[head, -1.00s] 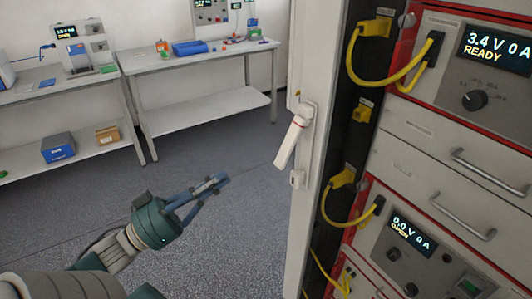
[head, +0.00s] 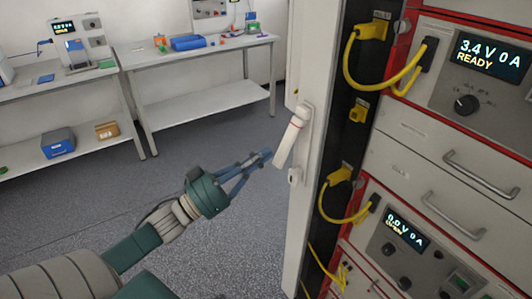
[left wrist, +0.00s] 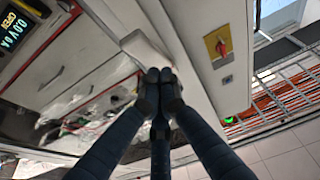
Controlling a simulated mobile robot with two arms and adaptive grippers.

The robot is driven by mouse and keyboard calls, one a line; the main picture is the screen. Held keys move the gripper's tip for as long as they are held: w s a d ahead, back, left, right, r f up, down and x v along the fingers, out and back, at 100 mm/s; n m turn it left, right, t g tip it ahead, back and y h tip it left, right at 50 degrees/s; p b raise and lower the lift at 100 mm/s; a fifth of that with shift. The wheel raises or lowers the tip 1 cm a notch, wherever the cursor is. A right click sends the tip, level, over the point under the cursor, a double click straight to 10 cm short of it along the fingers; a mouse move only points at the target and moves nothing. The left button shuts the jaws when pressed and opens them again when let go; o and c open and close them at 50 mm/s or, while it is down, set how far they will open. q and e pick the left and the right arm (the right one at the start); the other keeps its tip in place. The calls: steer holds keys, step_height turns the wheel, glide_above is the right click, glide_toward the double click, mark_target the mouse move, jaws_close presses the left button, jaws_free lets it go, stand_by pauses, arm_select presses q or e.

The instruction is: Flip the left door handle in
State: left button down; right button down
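The white left door handle (head: 291,137) is on the edge of the open left cabinet door (head: 310,60). It is swung out from its mount, its lower end tilted toward the left. My left gripper (head: 266,155) is just left of the handle's lower end, fingers pointing at it. In the left wrist view my left gripper (left wrist: 159,78) has its fingertips together with nothing seen between them. A pale block that looks like the handle (left wrist: 145,48) is right at the tips; I cannot tell whether they touch. My right gripper is out of view.
The cabinet's instrument panels (head: 440,80), yellow cables (head: 347,75) and drawer handles (head: 478,175) are right of the door. Two benches (head: 200,55) stand at the back left. The floor (head: 90,215) between is clear. The left wrist view shows a red switch (left wrist: 219,44) on a yellow plate.

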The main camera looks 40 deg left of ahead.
mark_target(275, 161)
arm_select(q)
steer(key=shift+w+d+f, duration=0.25)
steer(key=shift+w+f, duration=0.1)
steer(key=shift+w, duration=0.35)
steer(key=shift+f+b, duration=0.35)
steer(key=shift+b, duration=0.25)
steer(key=shift+w+d+f+t+b, duration=0.1)
steer(key=shift+w+f+t+b, duration=0.15)
steer(key=shift+t+b, duration=0.5)
steer(key=f+b, duration=0.1)
steer(key=b, duration=0.1)
steer(key=w+t+h+b, duration=0.1)
steer(key=b, duration=0.2)
steer(key=shift+w+d+f, duration=0.25)
steer(key=shift+d+f, duration=0.05)
steer(key=shift+f, duration=0.05)
steer(key=shift+w+d+f+b, duration=0.15)
steer(key=shift+w+b, duration=0.15)
steer(key=shift+b, duration=0.2)
steer(key=shift+w+d+f, duration=0.15)
steer(key=shift+w+f, duration=0.05)
steer(key=shift+w, duration=0.2)
steer(key=shift+w+d+f, duration=0.15)
steer(key=shift+w, duration=0.2)
